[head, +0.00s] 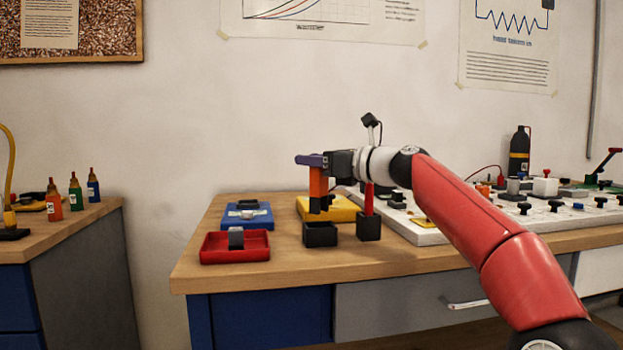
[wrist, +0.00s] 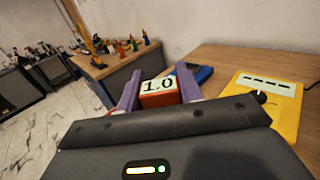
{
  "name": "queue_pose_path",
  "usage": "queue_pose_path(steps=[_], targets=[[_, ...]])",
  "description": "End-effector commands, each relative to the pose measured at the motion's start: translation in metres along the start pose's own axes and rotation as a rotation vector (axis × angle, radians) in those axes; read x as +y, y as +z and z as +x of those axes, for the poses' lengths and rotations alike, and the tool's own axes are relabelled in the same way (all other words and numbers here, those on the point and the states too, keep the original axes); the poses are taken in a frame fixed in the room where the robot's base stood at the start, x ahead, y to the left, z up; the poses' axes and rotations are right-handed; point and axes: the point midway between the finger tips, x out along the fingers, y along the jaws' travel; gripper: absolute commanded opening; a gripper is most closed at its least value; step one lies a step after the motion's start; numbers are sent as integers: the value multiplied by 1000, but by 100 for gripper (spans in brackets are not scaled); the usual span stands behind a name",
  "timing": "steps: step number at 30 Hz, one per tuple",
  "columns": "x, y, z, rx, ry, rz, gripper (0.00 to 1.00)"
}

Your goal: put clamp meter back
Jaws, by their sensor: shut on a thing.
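My gripper (head: 314,160), with purple fingers, is shut on the orange clamp meter (head: 317,185). The meter hangs upright with its dark lower end pointing down. Its top face, marked "1.0", shows between the fingers (wrist: 158,75) in the wrist view (wrist: 158,86). In the head view, the meter hangs over or close to a small open black holder (head: 320,236) on the bench. A gap seems to separate the meter's lower end from the holder's rim. The inside of the holder is hidden.
A second black holder (head: 369,228) with a red upright piece stands just right. A red tray (head: 235,252) holding a grey block and a blue case (head: 247,217) lie left. A yellow meter (head: 340,209) lies behind; a white board (head: 425,234) fills the right.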

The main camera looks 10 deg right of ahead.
Motion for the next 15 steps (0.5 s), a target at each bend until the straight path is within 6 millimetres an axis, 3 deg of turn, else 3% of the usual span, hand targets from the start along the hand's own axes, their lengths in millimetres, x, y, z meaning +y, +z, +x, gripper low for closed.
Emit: queue_pose_path(steps=[1,15], targets=[[1,-10,-2,-1,0,-2,10],[2,-13,-3,-1,0,0,10]])
